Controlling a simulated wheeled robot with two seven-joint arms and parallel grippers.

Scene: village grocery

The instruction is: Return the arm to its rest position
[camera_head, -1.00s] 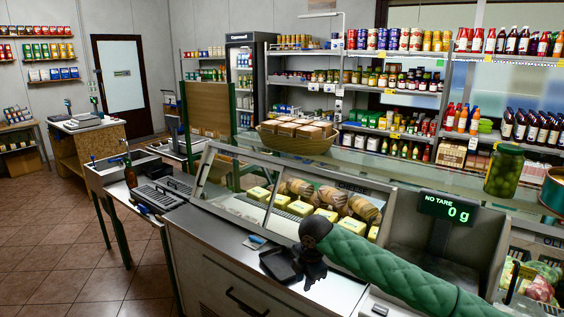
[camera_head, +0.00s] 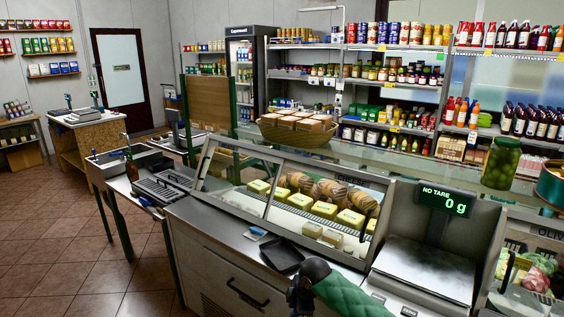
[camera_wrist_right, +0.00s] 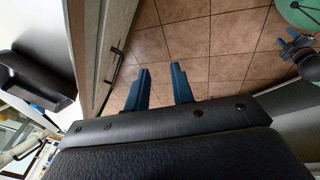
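My right arm (camera_head: 345,297), in a green quilted sleeve, is low at the bottom centre of the head view, in front of the counter. In the right wrist view my right gripper (camera_wrist_right: 161,66) has its two blue fingers apart. Nothing is between them, and tiled floor shows beyond. What looks like my left gripper (camera_wrist_right: 292,43) is small at the upper right of the wrist view, and its opening cannot be made out. The left arm does not show in the head view.
The steel counter (camera_head: 205,222) holds a black tray (camera_head: 282,257), also beside the gripper in the wrist view (camera_wrist_right: 35,88). A drawer handle (camera_head: 247,298) juts from its front. The scale (camera_head: 425,268) reads 0 g. The cheese case (camera_head: 240,203) stands behind. Floor (camera_head: 60,265) is clear at left.

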